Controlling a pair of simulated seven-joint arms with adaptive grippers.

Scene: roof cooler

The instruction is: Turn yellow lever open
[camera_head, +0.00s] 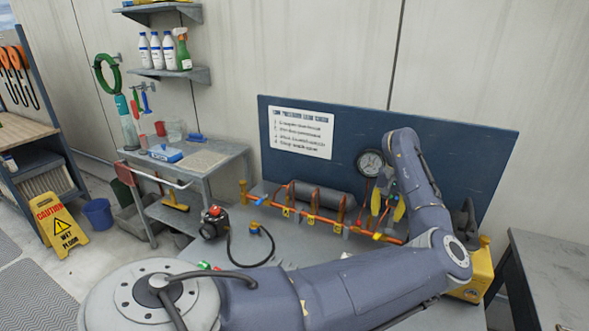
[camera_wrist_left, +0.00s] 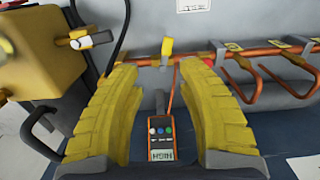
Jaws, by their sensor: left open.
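The yellow lever (camera_wrist_left: 167,47) stands on the copper pipe (camera_wrist_left: 150,62) in the left wrist view, just beyond the gap between my fingertips. In the head view a small yellow piece that looks like it (camera_head: 377,236) sits on the orange-brown pipe below my gripper. My left gripper (camera_head: 388,208) hangs in front of the blue panel with its yellow fingers open. It also shows in the left wrist view (camera_wrist_left: 165,72), fingers apart on either side of the lever's line, with no visible contact. My right gripper is in neither view.
A blue lever (camera_wrist_left: 218,50) is on the same piping. A yellow box (camera_head: 480,270) stands right of the pipes, a gauge (camera_head: 371,163) hangs behind, and a grey tank (camera_head: 330,200) lies left.

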